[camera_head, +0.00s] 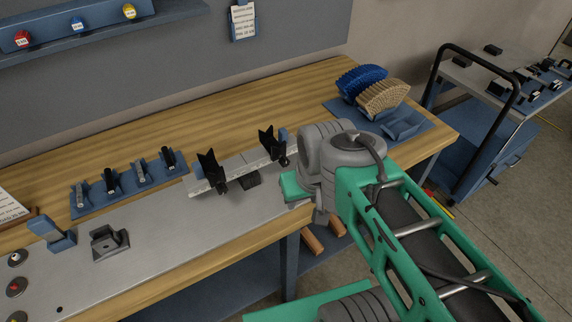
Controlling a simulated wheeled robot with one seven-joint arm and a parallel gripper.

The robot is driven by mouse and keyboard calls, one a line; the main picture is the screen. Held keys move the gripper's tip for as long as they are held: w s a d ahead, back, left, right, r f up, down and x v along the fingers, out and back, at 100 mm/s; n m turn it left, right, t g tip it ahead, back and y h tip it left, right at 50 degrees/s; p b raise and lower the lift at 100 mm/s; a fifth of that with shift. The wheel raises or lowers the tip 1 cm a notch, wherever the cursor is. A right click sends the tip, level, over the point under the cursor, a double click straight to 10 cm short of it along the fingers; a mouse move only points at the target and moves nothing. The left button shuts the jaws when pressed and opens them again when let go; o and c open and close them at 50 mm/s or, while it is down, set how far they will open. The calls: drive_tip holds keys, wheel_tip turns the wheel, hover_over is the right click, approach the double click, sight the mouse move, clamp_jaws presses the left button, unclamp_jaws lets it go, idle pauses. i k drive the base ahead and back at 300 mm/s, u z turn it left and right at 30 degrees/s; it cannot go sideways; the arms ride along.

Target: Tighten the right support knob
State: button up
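Two black V-shaped supports stand on a pale slotted rail (236,165) on the workbench. The left support (209,168) is fully clear of my arm. The right support (268,142) stands near the rail's right end, just left of my wrist. A small dark part low on its right side looks like the right support knob (284,161). My gripper (295,188) shows only as a green part at the end of my arm, close to the front right of the right support. Its fingertips cannot be made out, nor whether they touch the knob.
A blue rack with several small tools (125,187) lies left of the rail. A black-and-grey block (109,241) and a blue holder (51,233) sit at the front left. A cart (480,75) stands beyond.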

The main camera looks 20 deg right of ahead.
sight(284, 161)
drive_tip(key=k, duration=1.2)
drive_tip(key=u, duration=0.25)
drive_tip(key=i, duration=0.75)
drive_tip(key=u, duration=0.8)
